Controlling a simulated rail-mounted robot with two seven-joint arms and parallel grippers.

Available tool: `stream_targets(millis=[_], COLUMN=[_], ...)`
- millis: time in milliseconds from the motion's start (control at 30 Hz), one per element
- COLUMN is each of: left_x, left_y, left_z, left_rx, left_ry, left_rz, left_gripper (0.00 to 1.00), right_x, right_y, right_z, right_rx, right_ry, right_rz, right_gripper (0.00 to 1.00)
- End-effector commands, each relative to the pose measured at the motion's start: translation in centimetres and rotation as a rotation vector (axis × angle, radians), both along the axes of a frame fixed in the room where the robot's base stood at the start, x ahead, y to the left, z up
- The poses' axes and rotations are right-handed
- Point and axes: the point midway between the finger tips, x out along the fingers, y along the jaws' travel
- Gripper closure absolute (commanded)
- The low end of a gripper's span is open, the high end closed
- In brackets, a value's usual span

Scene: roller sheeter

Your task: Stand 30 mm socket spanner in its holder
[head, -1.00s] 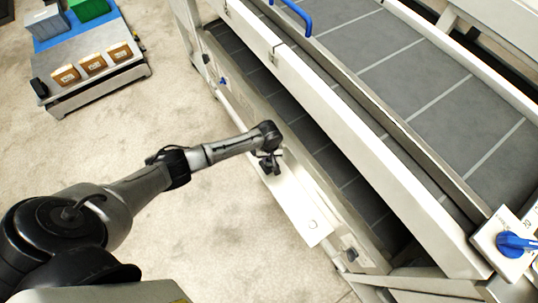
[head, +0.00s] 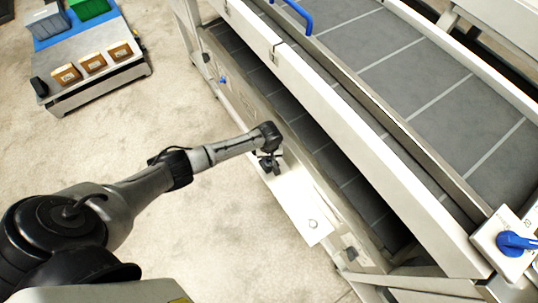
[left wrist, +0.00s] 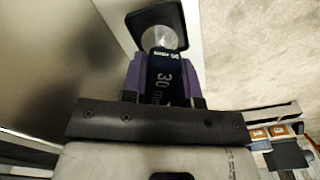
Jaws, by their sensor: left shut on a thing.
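My left gripper (head: 268,163) is over the far end of a white shelf (head: 297,205) on the machine's side. In the left wrist view, the left gripper (left wrist: 163,98) is shut on the spanner (left wrist: 160,80), a dark piece marked "30 mm" with purple sides next to it. Beyond it are a black rounded square and a round metal disc (left wrist: 160,38); I cannot tell whether they belong to the spanner or the holder. In the head view the spanner is too small and dark to make out. My right gripper is not in view.
The sheeter's grey belt (head: 420,75) and long white side rail (head: 350,125) lie right of the gripper. A blue knob (head: 515,243) is at the lower right. A low cart (head: 95,80) with several boxes stands at the upper left. Carpet between is clear.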

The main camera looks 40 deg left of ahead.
Motion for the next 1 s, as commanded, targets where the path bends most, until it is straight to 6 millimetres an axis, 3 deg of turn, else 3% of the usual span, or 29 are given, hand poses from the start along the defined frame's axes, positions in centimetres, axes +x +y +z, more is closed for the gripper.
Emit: stream_targets(millis=[267, 300, 567, 767, 1000], left_x=[0.02, 0.02, 0.01, -0.04, -0.04], left_y=[0.01, 0.01, 0.01, 0.02, 0.02], left_z=[0.04, 0.04, 0.02, -0.03, -0.02], left_rx=[0.0, 0.0, 0.0, 0.0, 0.001], left_ry=[0.0, 0.0, 0.0, 0.001, 0.001], left_rz=[0.0, 0.0, 0.0, 0.0, 0.0], left_gripper=[1.0, 0.7, 0.45, 0.41, 0.18], right_x=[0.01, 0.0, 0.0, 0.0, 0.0], right_y=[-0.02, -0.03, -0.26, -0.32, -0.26], right_z=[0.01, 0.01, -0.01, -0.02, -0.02], right_rx=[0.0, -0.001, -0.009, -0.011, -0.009], right_ry=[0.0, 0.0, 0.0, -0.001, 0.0], right_rz=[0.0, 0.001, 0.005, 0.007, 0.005], right_gripper=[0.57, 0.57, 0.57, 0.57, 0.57])
